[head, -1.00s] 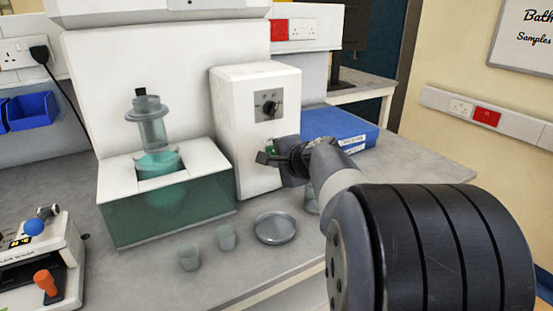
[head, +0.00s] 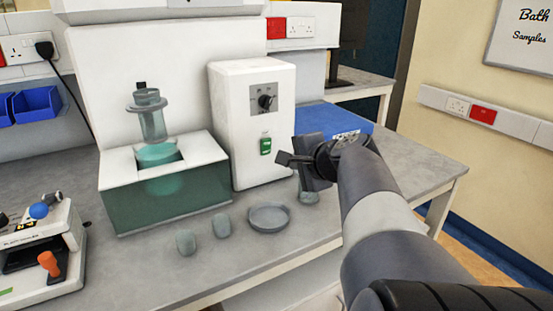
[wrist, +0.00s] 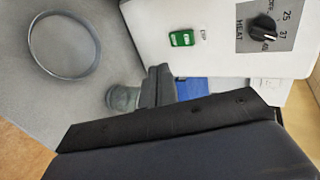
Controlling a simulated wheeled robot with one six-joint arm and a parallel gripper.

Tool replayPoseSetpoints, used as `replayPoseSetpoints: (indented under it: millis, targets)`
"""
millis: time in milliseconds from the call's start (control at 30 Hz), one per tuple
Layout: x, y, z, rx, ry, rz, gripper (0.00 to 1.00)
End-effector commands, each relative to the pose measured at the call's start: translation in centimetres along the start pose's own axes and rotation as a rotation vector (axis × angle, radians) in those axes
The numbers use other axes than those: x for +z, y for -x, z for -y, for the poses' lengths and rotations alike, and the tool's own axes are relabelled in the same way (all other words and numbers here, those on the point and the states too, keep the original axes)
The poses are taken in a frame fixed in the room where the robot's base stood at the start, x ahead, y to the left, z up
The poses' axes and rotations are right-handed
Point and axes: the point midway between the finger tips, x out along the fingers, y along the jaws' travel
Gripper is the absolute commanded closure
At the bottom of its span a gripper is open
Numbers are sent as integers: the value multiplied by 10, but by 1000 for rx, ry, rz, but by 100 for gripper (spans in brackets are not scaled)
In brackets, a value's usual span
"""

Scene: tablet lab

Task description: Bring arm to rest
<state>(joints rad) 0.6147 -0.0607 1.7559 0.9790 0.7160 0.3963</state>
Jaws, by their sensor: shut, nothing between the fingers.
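My gripper (head: 287,159) is in the head view, right of centre, held above the bench to the right of the white control box. It is shut and empty. In the wrist view my gripper's dark finger (wrist: 157,86) shows near the middle, partly in front of a small glass beaker. The white control box (head: 222,125) has a dark knob and a green switch (head: 265,146); the switch also shows in the wrist view (wrist: 182,38). My gripper is apart from the switch in the head view.
A water bath (head: 165,208) with a glass vessel (head: 152,122) stands left of the box. Two small beakers (head: 186,242) and a glass dish (head: 269,217) sit at the bench's front. The bench at far right is clear.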

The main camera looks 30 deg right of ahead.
Motion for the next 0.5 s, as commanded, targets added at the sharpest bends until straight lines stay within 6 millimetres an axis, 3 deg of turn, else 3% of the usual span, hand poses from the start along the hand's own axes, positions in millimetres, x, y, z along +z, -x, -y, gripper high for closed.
replayPoseSetpoints:
  millis: [200,500]
  targets:
    - [0,21,0,0,0,0,100]
    - [0,23,0,1,-1,0,100]
